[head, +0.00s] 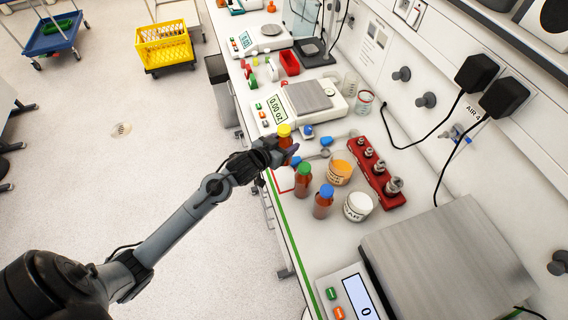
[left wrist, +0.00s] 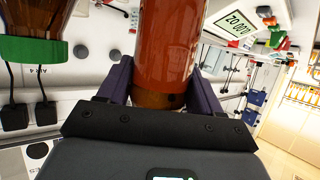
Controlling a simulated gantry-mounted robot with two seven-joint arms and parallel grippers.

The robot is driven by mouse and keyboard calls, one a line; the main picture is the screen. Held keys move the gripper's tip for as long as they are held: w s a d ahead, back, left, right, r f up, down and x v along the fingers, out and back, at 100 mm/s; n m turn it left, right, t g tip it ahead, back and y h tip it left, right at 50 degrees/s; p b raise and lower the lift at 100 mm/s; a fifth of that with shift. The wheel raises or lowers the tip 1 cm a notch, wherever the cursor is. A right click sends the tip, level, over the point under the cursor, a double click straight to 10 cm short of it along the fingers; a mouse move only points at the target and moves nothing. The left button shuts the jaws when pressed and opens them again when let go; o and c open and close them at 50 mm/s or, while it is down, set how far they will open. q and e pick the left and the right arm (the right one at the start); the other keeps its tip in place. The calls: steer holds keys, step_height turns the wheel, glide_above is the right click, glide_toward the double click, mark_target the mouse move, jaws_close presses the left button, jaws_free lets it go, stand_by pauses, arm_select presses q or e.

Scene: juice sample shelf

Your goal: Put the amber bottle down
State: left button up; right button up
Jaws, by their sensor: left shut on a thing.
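My left gripper (head: 282,152) is shut on an amber bottle with a yellow cap (head: 284,131), over the front edge of the bench. In the left wrist view the amber bottle's body (left wrist: 170,38) stands between the two fingers; its ends are cut off or hidden. An amber bottle with a green cap (head: 303,181) and one with a blue cap (head: 323,203) stand upright on the bench just right of the gripper. The green-capped bottle also shows in the left wrist view (left wrist: 30,48). I cannot tell whether the held bottle touches the bench. My right gripper is not in view.
A red-edged white square (head: 284,180) lies beside the gripper, partly hidden. An orange-filled jar (head: 339,170), a white-filled jar (head: 358,207) and a red weight block (head: 380,182) stand behind. Scales (head: 310,96) and a large steel-topped balance (head: 445,265) flank this area.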

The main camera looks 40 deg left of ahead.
arm_select(q)
step_height(320, 180, down, 4)
steer(key=shift+r, duration=0.1)
steer(key=shift+f, duration=1.9)
steer(key=shift+f, duration=0.1)
steer(key=shift+f, duration=0.1)
steer(key=o, duration=1.4)
steer(key=shift+c, duration=0.2)
